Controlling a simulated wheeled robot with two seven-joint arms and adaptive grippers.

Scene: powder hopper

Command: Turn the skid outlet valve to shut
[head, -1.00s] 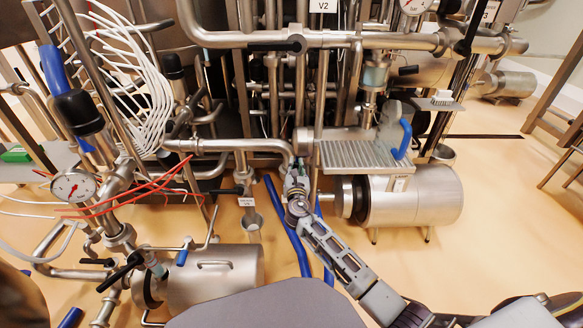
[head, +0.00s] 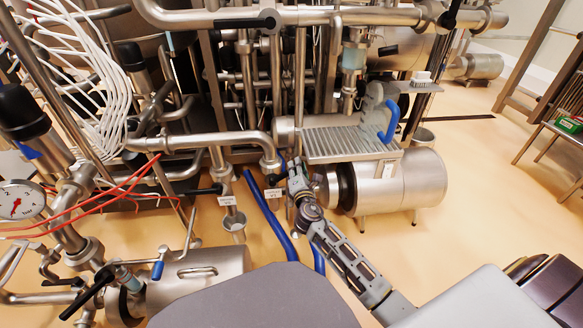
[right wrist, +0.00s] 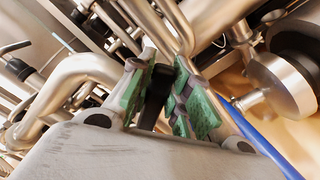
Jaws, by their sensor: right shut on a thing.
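My right gripper (head: 285,163) is at the lower end of a steel elbow pipe (head: 262,145), just left of the ribbed steel tray. In the right wrist view, its green-padded fingers (right wrist: 160,95) are shut on a black lever handle (right wrist: 158,84), which stands between the pads. The valve body (head: 269,165) sits under the elbow, with a small white tag (head: 273,193) below it. The tag's print is too small to read surely. The handle is mostly hidden by the gripper in the head view. My left gripper is not in view.
A ribbed steel tray (head: 345,140) with a blue handle (head: 390,120) and a steel motor (head: 400,185) stand close on the right. Blue hoses (head: 268,215) run below the gripper. A second tagged pipe (head: 231,219) stands left.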

